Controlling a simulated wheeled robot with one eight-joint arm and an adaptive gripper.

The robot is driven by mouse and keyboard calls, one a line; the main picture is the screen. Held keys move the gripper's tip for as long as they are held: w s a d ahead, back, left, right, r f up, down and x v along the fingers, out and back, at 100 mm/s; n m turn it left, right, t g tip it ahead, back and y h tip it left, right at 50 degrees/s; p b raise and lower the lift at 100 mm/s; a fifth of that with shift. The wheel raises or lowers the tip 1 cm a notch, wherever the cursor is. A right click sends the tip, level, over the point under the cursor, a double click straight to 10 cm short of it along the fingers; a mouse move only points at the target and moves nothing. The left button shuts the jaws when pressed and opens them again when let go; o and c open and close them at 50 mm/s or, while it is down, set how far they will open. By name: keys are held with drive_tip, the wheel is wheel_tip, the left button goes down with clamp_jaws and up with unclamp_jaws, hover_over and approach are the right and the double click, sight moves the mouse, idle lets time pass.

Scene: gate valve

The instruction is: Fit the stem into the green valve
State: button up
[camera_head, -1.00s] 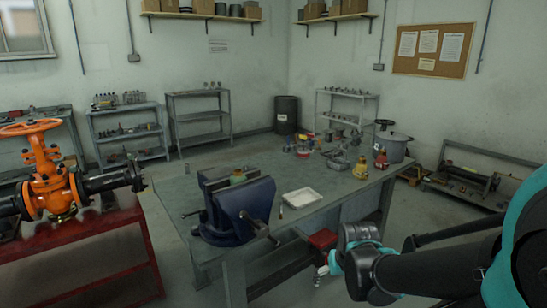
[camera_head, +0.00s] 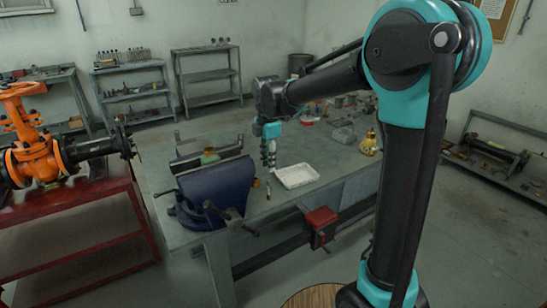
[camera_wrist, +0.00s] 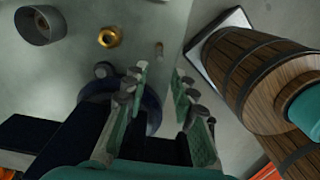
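The valve (camera_head: 209,156), a small green body with a brassy part, sits between the jaws of the blue vise (camera_head: 222,190) on the workbench. A small, thin brownish piece (camera_head: 268,190) near the bench's front edge, between the vise and the white tray, may be the stem; it is too small to be sure. My gripper (camera_head: 269,162) points down above the bench, right of the valve and behind this piece. In the wrist view my gripper (camera_wrist: 160,92) has its fingers apart with nothing between them. A brass ring-shaped part (camera_wrist: 109,37) lies beyond the fingers there; I cannot tell whether it belongs to the valve.
The white tray (camera_head: 296,176) lies right of my gripper. A yellow bottle (camera_head: 369,144) and a wire basket (camera_head: 342,135) stand farther right. An orange valve (camera_head: 38,150) stands on a red bench at left. A wooden barrel (camera_wrist: 262,65) fills the wrist view's right side.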

drive_tip(key=shift+f, duration=3.45)
clamp_jaws()
drive_tip(key=shift+r, duration=2.5)
